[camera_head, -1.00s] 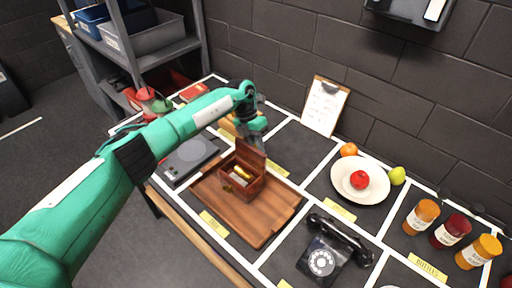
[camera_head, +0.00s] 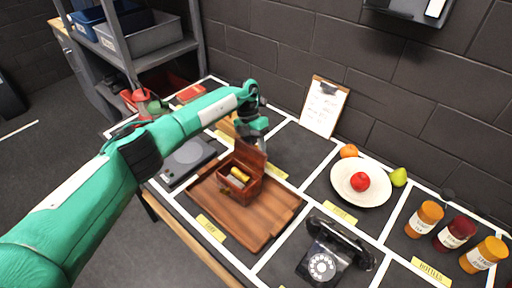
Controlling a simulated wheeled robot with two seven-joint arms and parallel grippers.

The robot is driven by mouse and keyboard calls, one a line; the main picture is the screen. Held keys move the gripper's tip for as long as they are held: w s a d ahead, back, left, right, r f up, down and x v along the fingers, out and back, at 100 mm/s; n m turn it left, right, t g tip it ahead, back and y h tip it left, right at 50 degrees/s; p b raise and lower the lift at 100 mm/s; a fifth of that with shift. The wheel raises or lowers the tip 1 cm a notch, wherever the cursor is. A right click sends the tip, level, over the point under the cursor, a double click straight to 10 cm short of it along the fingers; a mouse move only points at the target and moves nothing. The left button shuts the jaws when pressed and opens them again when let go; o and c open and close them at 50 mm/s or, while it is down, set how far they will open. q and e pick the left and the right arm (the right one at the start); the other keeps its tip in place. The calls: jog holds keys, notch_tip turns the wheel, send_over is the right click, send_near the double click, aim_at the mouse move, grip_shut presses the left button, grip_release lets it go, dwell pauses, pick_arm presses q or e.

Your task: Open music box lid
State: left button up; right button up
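The music box (camera_head: 240,187) is a small reddish-brown wooden box on a wooden board (camera_head: 261,218). Its lid (camera_head: 250,158) stands up at the back, so the box is open. A gold-coloured cylinder (camera_head: 239,176) shows inside. My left gripper (camera_head: 257,144) points down just behind the raised lid, close to its top edge. Its fingertips are partly hidden by the lid, and I cannot tell whether they touch it or how far apart they are. My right gripper is not in view.
A black telephone (camera_head: 333,252) stands right of the board. A white plate (camera_head: 361,182) with a red fruit and several bottles (camera_head: 424,219) stand further right. A flat grey device (camera_head: 187,158) lies left of the board. A clipboard (camera_head: 324,106) leans on the wall.

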pick_arm(q)
jog(key=shift+r, duration=0.1)
jog(key=b+v, duration=0.1)
jog(key=v, duration=1.2)
jog(key=shift+r, duration=0.3)
jog(key=shift+w+a, duration=0.1)
jog(key=shift+w, duration=0.05)
